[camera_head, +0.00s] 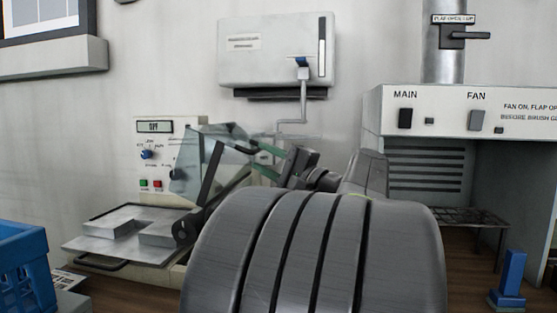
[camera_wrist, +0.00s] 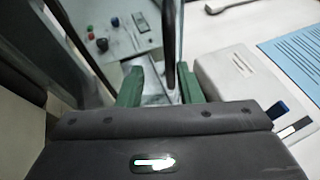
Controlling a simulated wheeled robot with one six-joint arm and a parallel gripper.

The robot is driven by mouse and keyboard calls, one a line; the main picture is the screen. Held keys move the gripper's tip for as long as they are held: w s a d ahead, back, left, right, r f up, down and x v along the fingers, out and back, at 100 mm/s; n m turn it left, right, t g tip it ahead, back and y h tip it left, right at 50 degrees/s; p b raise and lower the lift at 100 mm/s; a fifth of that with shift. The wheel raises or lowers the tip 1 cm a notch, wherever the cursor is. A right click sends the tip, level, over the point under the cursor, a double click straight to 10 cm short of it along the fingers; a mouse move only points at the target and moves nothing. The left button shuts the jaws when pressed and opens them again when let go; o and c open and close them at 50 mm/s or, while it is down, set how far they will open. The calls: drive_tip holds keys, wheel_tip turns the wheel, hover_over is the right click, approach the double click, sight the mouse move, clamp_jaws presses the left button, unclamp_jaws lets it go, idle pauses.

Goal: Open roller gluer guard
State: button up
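The roller gluer (camera_head: 160,127) stands against the wall, with a display reading OFF, knobs and green and red buttons on its panel. Its clear guard (camera_head: 195,170) is tilted up above the tray on dark side arms. My gripper (camera_head: 257,158) is at the guard's right edge, its green fingers pointing left. In the wrist view my gripper (camera_wrist: 161,88) has its fingers apart, with a dark bar (camera_wrist: 169,45) between them and gaps at its sides. The bar seems to belong to the guard. Contact with it cannot be told. My arm hides the gluer's right side.
A white wall box (camera_head: 270,60) with a blue-tipped lever hangs above. A hood (camera_head: 440,110) with MAIN and FAN switches stands right, a blue stand (camera_head: 512,272) before it. A blue crate (camera_head: 25,262) is at the left. A metal tray (camera_head: 105,250) juts out in front of the gluer.

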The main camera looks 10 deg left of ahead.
drive_tip(key=shift+d, duration=0.15)
drive_tip(key=p+v, duration=0.2)
drive_tip(key=v, duration=1.1)
drive_tip(key=shift+s+d+f+p, duration=0.15)
drive_tip(key=shift+d+p, duration=0.1)
drive_tip(key=shift+p, duration=0.05)
